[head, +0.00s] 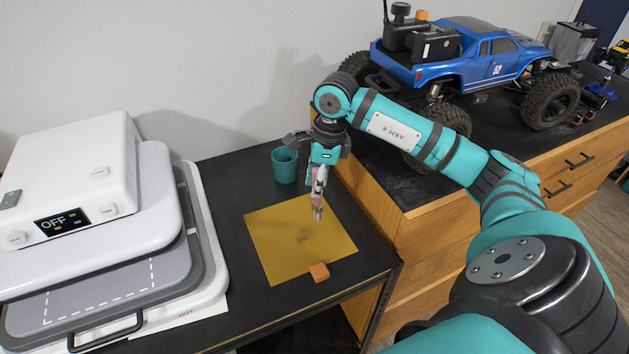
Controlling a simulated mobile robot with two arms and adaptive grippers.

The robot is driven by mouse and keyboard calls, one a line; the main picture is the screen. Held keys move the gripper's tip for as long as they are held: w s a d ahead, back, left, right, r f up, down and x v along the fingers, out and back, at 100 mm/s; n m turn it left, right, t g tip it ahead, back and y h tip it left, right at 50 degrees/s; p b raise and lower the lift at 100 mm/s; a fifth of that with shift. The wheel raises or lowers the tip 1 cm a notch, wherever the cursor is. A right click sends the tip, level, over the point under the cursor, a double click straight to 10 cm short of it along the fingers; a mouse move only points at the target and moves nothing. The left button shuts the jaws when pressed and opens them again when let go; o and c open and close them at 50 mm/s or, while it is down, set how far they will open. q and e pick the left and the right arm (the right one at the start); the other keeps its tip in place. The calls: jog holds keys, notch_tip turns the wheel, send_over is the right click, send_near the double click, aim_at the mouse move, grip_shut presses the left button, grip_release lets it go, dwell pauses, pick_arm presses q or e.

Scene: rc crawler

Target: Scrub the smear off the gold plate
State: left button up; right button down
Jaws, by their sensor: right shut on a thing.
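The gold plate (277,256) lies flat on the black table top. A dark smear (304,236) marks it near its middle. My right gripper (317,212) points down over the plate, just behind the smear. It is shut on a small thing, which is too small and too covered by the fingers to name. I cannot tell whether its tip touches the plate. An orange block (319,272) sits at the plate's front edge. My left gripper is not in view.
A teal cup (285,166) stands behind the plate. A white heat press (105,215) fills the left. A higher wooden cabinet (420,235) stands to the right, with a blue crawler truck (470,68) on top. Bare table lies left of the plate.

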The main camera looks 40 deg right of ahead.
jog(key=shift+d+r+p, duration=0.3)
jog(key=shift+r+p, duration=0.05)
jog(key=shift+r, duration=0.9)
jog(key=shift+a+r, duration=0.15)
jog(key=shift+r, duration=0.05)
